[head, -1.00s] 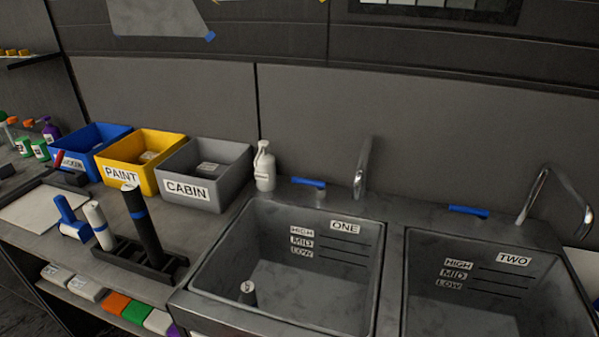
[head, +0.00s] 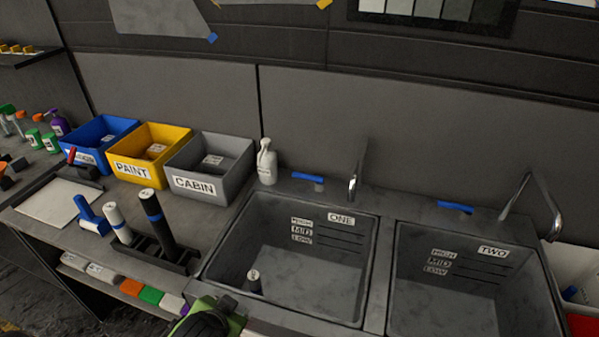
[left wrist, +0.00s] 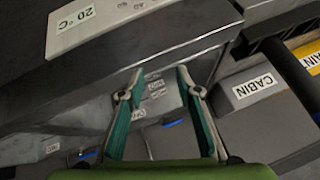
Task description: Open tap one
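Tap one is a metal spout (head: 357,170) behind the basin marked ONE (head: 290,262). Its blue lever (head: 307,177) lies left of the spout, pointing roughly sideways. My left gripper (head: 208,318) shows as a green and black body at the bottom edge of the head view, in front of basin one and well short of the lever. In the left wrist view the gripper (left wrist: 160,85) has its two teal fingers spread, with nothing between them. A small blue part (left wrist: 172,123) shows beyond the fingers; I cannot tell which lever it is. My right gripper is not in view.
Basin TWO (head: 470,290) with its own blue lever (head: 455,207) is to the right. A white bottle (head: 266,162) stands left of lever one, beside the grey CABIN box (head: 208,165). A rack with rolls (head: 150,253) stands left of basin one. A small cylinder (head: 254,281) is in basin one.

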